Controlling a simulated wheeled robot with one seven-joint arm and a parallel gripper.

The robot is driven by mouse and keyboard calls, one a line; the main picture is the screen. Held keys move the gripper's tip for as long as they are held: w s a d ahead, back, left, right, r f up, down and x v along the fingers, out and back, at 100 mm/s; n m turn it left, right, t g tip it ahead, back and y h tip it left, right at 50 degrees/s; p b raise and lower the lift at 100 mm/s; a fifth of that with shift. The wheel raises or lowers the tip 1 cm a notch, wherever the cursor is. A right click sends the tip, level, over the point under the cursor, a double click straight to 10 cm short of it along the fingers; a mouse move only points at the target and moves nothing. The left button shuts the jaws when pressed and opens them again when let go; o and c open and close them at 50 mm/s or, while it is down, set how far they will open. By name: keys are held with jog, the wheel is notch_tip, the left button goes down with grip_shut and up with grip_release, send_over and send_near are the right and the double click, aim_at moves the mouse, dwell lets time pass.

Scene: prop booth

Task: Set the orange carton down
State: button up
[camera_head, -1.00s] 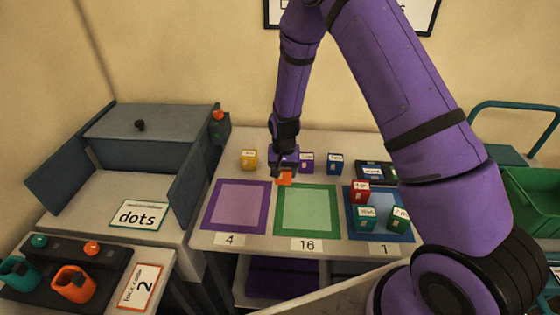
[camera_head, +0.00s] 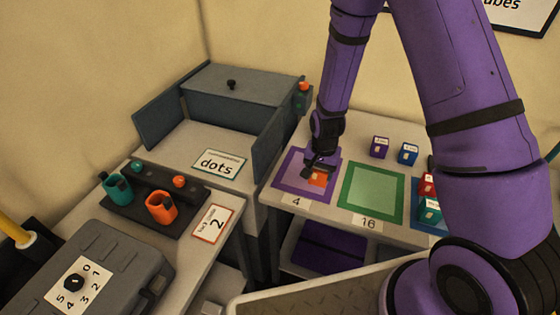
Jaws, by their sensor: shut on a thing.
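The orange carton (camera_head: 319,180) is a small cube, partly hidden by my gripper (camera_head: 318,171). My gripper is shut on it, over the purple-bordered mat (camera_head: 291,187) on the table, above the label 4. The carton shows over the right part of this mat. I cannot tell whether it touches the mat or hangs just above it.
To the right lies a green-bordered mat (camera_head: 372,219) labelled 16, empty. Beyond it, red (camera_head: 427,183) and teal (camera_head: 429,209) cubes stand on a blue mat. Purple (camera_head: 379,147) and blue (camera_head: 407,153) cubes stand behind. A grey open box (camera_head: 240,95) is at left.

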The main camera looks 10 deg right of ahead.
jog(key=w, duration=0.5)
jog(key=w+a+f, duration=0.1)
jog(key=w, duration=0.9)
jog(key=shift+w+a+f, duration=0.25)
jog(key=shift+w+a, duration=0.05)
jog(key=shift+a, duration=0.05)
jog(key=shift+w, duration=0.1)
jog(key=shift+f, duration=1.75)
jog(key=shift+f, duration=0.1)
jog(key=o, duration=1)
notch_tip(320, 180, up, 12)
jog(key=shift+r, duration=0.2)
